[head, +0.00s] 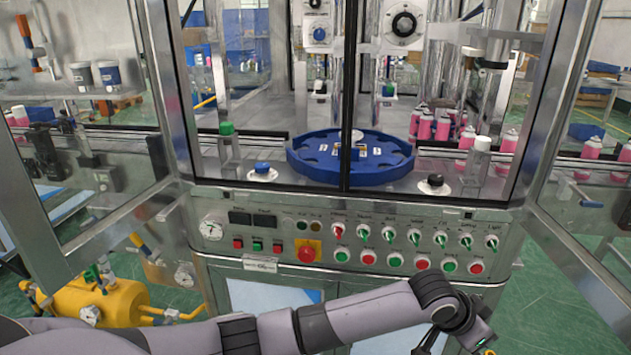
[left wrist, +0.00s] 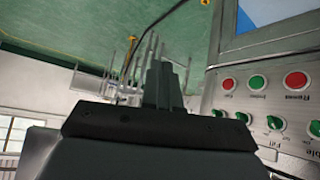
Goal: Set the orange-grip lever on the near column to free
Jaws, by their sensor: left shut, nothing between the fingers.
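An orange-grip lever (head: 137,240) shows low at the left in the head view, beside a gauge above the yellow tank. Another orange-red grip (head: 24,28) shows at the upper left, behind the open glass door. I cannot tell for sure which is the task's lever, nor its setting. My left arm crosses the bottom of the head view to the right, away from both grips. In the left wrist view my left gripper (left wrist: 163,88) is shut and empty, beside the control panel. No orange-grip lever shows there. My right gripper is not in view.
The control panel (head: 270,225), with buttons and green switches, runs across the machine front. Glass doors stand open at left (head: 90,215) and right. A blue rotary table (head: 310,170) is inside the glass. A yellow tank (head: 120,300) stands at lower left. Green floor is open at right.

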